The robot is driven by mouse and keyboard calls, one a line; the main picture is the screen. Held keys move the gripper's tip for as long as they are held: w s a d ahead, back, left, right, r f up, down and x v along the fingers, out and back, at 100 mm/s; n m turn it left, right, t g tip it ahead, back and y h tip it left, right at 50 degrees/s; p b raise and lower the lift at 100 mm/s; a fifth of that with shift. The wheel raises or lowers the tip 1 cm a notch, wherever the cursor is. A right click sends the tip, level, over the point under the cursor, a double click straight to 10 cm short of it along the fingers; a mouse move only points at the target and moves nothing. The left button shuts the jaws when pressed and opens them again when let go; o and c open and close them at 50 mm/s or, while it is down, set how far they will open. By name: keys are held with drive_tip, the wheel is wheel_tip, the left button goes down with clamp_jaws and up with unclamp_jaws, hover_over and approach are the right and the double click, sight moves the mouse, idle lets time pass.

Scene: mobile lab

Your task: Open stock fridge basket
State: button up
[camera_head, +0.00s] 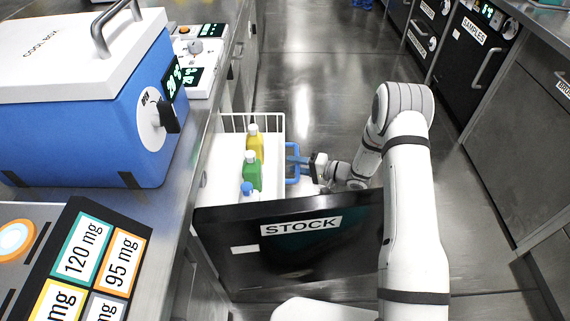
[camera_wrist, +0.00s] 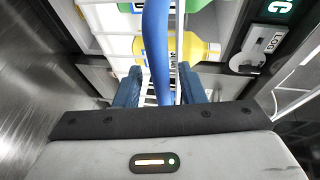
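The stock fridge door (camera_head: 300,255), a black panel labelled STOCK, stands open from the counter side. The white wire basket (camera_head: 279,125) shows behind it, out past the counter edge, with a blue handle (camera_head: 292,165) on its right side. My gripper (camera_head: 304,165) is at this handle. In the wrist view the blue handle (camera_wrist: 158,50) runs between the two blue fingers of my gripper (camera_wrist: 160,88), which stand apart on either side of it. I see gaps beside the handle, so the fingers look open around it. The door hides the basket's lower front.
A blue cool box (camera_head: 85,130) stands on the left counter. Black cabinets, one labelled SAMPLES (camera_head: 473,31), line the right. The aisle floor (camera_head: 310,60) is clear.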

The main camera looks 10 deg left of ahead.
drive_tip(key=p+v, duration=0.2)
drive_tip(key=v, duration=0.5)
drive_tip(key=shift+d+r, duration=0.15)
drive_tip(key=shift+d, duration=0.2)
